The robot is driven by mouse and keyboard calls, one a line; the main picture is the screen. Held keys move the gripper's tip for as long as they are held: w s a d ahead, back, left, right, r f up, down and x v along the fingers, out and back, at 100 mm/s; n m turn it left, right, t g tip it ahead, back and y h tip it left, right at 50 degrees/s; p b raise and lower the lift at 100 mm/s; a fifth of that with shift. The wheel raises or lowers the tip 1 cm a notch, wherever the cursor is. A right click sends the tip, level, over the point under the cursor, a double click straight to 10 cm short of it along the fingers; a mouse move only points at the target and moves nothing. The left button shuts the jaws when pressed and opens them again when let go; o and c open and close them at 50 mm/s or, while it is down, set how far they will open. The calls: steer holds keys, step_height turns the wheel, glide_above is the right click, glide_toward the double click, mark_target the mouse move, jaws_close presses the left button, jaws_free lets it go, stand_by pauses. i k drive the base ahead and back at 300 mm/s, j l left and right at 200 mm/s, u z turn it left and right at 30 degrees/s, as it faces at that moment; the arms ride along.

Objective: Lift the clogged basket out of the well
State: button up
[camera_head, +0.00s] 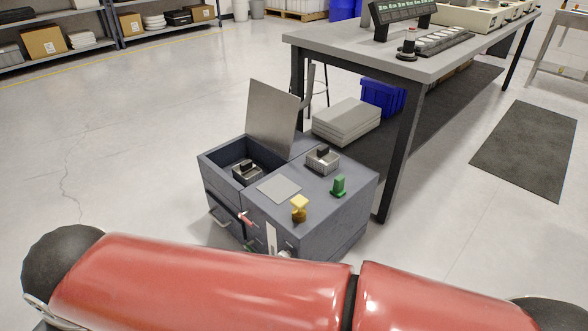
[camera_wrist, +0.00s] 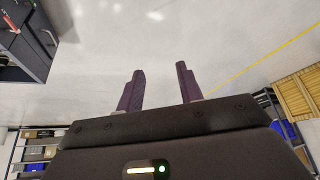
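A dark grey cabinet (camera_head: 345,205) stands on the floor in the head view. Its left half has an open well (camera_head: 216,158) with a raised metal lid (camera_head: 272,118) behind it. A metal basket with a black handle (camera_head: 246,168) sits down inside the well; its lower part is hidden, and I cannot tell whether it is clogged. A second, similar basket (camera_head: 322,160) stands on the cabinet top, right of the well. My gripper (camera_wrist: 158,80) is open and empty in the wrist view, over bare floor. The cabinet's edge also shows there at top left (camera_wrist: 28,45), apart from the fingers.
On the cabinet top are a flat grey plate (camera_head: 279,188), a yellow knob-like piece (camera_head: 299,208) and a green piece (camera_head: 339,186). Small handles project from its front. A workbench (camera_head: 430,62) stands close behind at right. Floor to the left is clear.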

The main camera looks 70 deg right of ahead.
mark_target(246, 173)
steer(key=i+l+z, duration=0.15)
steer(key=z, duration=0.25)
steer(key=i+z, duration=0.2)
steer(key=z, duration=0.15)
steer(key=i+z, duration=0.25)
steer(key=z, duration=0.15)
steer(key=i+l, duration=0.5)
steer(key=i, duration=0.15)
